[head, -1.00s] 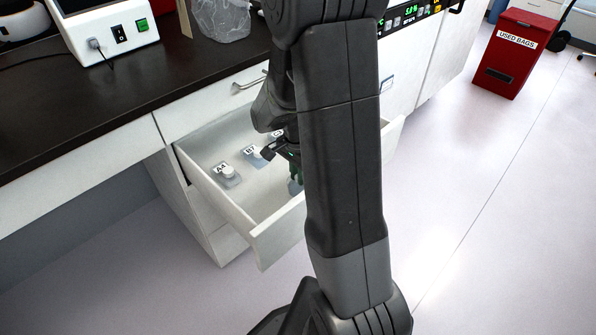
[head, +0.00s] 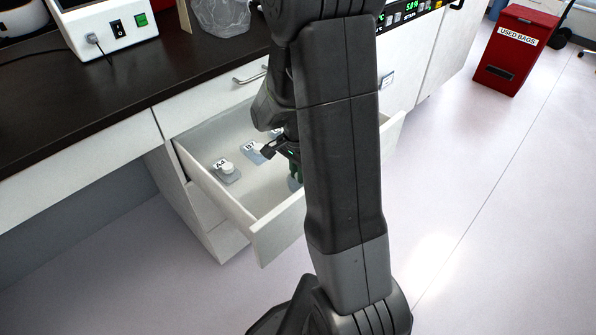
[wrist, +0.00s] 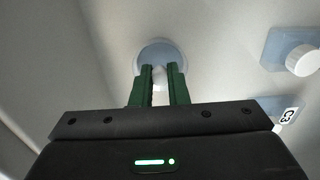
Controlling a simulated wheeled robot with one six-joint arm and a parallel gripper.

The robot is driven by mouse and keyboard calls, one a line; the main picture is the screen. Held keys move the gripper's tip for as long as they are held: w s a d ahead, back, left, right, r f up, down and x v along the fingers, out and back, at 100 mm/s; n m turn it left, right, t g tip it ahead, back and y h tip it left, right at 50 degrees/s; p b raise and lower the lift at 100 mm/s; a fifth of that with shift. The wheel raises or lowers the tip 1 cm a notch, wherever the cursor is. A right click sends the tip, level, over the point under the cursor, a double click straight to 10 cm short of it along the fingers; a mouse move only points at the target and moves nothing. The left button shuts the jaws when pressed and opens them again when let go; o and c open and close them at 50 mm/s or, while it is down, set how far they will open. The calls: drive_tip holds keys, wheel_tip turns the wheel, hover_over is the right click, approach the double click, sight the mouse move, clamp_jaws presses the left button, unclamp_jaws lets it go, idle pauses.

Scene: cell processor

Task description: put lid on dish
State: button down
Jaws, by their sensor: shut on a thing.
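My gripper (wrist: 160,80) has green fingers and is shut on the small white knob of a round blue-grey piece that looks like the lid (wrist: 160,48), in the wrist view. In the head view my gripper (head: 294,168) is low inside the open drawer, partly hidden by my own arm. An edge of the round piece (head: 293,184) shows below the fingers. I cannot tell whether it touches the drawer floor or whether a dish is under it.
The white drawer (head: 262,190) stands open under a dark counter (head: 90,110). Flat pieces with white knobs stand in it by labels A4 (head: 219,163) and B7 (head: 250,145); label C3 (wrist: 288,115) shows in the wrist view. A red bin (head: 510,55) stands on the floor, far right.

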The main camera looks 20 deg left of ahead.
drive_tip(key=shift+f, duration=0.35)
drive_tip(key=c, duration=1.3)
unclamp_jaws()
drive_tip(key=shift+c, duration=0.2)
wheel_tip(320, 180, up, 14)
drive_tip(key=p, duration=0.3)
drive_tip(key=shift+f, duration=0.1)
